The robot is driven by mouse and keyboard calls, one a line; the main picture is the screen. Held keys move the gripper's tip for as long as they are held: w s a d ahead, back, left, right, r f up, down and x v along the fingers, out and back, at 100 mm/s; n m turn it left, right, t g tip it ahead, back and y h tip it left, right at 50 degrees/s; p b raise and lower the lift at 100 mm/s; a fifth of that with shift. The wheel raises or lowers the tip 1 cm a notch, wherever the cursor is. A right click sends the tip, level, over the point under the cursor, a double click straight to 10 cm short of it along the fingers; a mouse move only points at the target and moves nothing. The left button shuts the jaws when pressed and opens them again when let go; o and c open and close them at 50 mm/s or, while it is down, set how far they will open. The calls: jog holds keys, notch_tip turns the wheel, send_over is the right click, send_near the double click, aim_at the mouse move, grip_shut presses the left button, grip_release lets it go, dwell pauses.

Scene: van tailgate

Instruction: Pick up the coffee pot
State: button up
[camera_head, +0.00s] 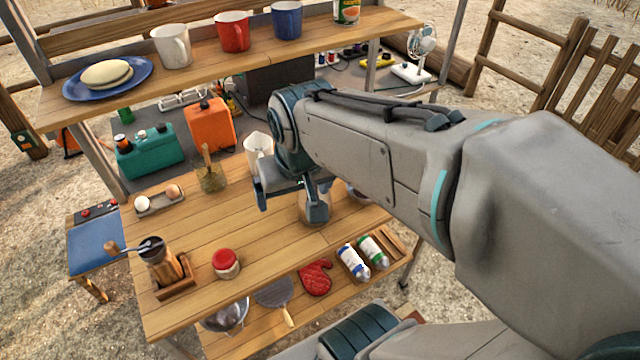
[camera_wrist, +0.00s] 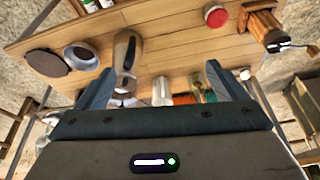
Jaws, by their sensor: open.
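The coffee pot, a shiny metal vessel (camera_wrist: 127,52), stands on the wooden table in the wrist view. It lies between my finger lines there, closer to the left finger. In the head view the pot (camera_head: 312,208) is mostly hidden behind my gripper. My gripper (camera_head: 290,203) is open and empty above the table, fingers pointing down; in the wrist view its two fingers (camera_wrist: 159,70) are spread wide. I cannot tell how far the fingertips are from the pot.
A white pitcher (camera_head: 258,146) stands behind my gripper. A red-lidded jar (camera_head: 226,264) and a wooden grinder (camera_head: 160,262) are at front left. A bowl (camera_wrist: 82,57) is beside the pot. A shelf (camera_head: 205,55) with mugs runs above the back. The table's middle is fairly clear.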

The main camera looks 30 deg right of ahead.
jog(key=w+d+f+m+h+b, duration=0.2)
jog(key=w+d+f+m, duration=0.25)
jog(key=w+d, duration=0.65)
jog(key=shift+m, duration=0.55)
jog(key=x, duration=0.5)
jog(key=w+a+x, duration=0.1)
jog(key=x, duration=0.1)
jog(key=shift+w+d+f, duration=0.1)
jog(key=shift+f, duration=0.2)
jog(key=shift+a+p+x, duration=0.2)
jog(key=shift+p+x, duration=0.1)
jog(key=shift+x, duration=2.35)
jog(key=c, duration=1.8)
